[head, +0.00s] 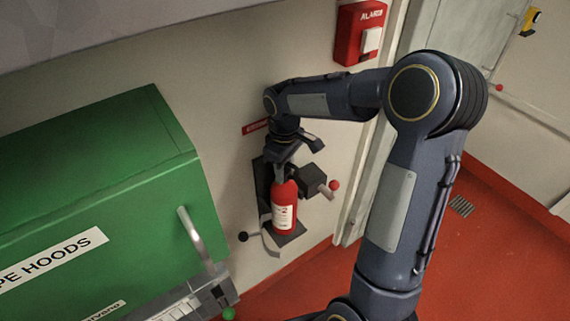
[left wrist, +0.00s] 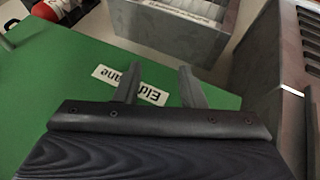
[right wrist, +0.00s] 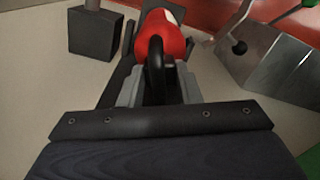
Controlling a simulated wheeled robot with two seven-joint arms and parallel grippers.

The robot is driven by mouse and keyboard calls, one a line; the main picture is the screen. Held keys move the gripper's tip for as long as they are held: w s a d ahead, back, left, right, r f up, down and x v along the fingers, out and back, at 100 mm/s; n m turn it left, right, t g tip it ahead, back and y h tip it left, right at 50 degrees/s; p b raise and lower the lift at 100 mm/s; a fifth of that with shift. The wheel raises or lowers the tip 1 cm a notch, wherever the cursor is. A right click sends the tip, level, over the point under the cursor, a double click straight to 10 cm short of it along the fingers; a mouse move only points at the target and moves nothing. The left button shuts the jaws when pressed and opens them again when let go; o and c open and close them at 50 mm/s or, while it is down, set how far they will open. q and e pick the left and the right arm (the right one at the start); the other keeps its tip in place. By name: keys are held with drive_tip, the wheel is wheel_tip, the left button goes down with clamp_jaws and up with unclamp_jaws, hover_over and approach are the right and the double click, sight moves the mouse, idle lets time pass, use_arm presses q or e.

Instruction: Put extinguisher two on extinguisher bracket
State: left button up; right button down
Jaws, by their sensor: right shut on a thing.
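A red extinguisher (head: 285,207) with a white label stands upright at the wall bracket (head: 262,190), a dark backplate with a base shelf and a light curved strap. I cannot tell whether its bottom rests on the shelf. My right gripper (head: 287,162) is above it, shut on its black top handle. In the right wrist view the fingers (right wrist: 157,88) close around the black handle, with the red body (right wrist: 160,38) beyond. My left gripper (left wrist: 157,85) is open and empty, above a green surface, in the left wrist view only.
A green hood box (head: 100,190) stands left of the bracket, with a grey metal case (head: 185,303) below it. A dark block with a red-knobbed lever (head: 315,181) sits right of the extinguisher. A red alarm box (head: 360,35) is on the wall above. Red floor lies below.

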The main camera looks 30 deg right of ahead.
drive_tip(key=shift+w, duration=0.1)
drive_tip(key=c, duration=1.5)
unclamp_jaws()
drive_tip(key=shift+f, duration=0.2)
drive_tip(key=o, duration=0.4)
drive_tip(key=shift+r, duration=0.1)
drive_tip(key=shift+o, duration=0.2)
